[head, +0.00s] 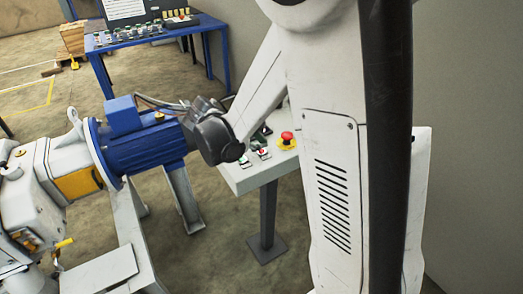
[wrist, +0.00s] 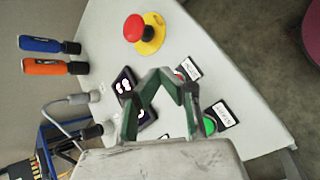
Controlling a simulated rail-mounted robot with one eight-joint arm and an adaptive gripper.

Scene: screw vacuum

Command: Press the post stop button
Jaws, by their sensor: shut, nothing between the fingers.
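In the wrist view, a small red button (wrist: 179,74) with a black-and-white label plate (wrist: 189,68) sits on the pale grey post panel (wrist: 208,60). It is partly hidden by a finger of my gripper (wrist: 163,77), which is shut and empty over the panel. I cannot tell whether the fingertips touch it. A larger red mushroom button (wrist: 133,28) on a yellow base stands farther up the panel. It also shows in the head view (head: 287,137). A green button (wrist: 209,125) with its own label is beside my right finger.
Dark switches with white markings (wrist: 124,86) are on the panel, left of the fingers. In the head view, a blue motor (head: 140,135) stands left of my wrist, and a blue table (head: 150,36) is behind.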

